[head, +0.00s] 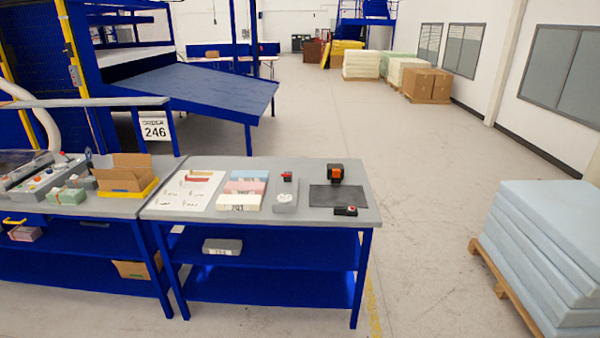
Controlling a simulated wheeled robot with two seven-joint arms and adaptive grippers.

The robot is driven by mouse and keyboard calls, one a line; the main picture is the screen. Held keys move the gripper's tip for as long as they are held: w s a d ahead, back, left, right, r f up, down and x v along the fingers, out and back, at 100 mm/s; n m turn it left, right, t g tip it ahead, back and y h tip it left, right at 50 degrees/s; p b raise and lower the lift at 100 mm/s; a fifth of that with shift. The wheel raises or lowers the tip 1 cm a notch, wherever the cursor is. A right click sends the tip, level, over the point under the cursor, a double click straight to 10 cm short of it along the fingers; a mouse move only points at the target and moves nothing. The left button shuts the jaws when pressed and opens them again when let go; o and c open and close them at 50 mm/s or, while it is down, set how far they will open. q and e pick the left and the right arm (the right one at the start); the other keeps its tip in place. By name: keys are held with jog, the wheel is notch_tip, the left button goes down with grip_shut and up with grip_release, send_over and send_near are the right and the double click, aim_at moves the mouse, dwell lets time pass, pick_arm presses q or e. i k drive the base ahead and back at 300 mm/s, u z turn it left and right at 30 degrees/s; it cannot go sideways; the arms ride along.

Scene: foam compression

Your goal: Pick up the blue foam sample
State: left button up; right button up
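Three small foam samples lie in a row on the grey-topped workbench (330,222). The blue foam sample (247,175) is the farthest of the three and looks pale blue. A pink foam sample (245,188) lies just in front of it, and a white one (240,202) with dark printing is nearest the front edge. The gaps between them are too small to make out. Neither of my grippers shows in the head view.
A paper sheet (188,190) lies left of the samples. A grey device (286,196) with a red part stands to their right. Beyond it are a dark mat (327,196), an orange-black object (335,173) and a small black-red device (346,211). Large blue foam sheets (545,245) sit on a pallet at right.

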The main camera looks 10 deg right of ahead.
aim_at(261, 175)
jog(key=z, duration=0.25)
jog(key=i, duration=1.35)
jog(key=u, duration=0.65)
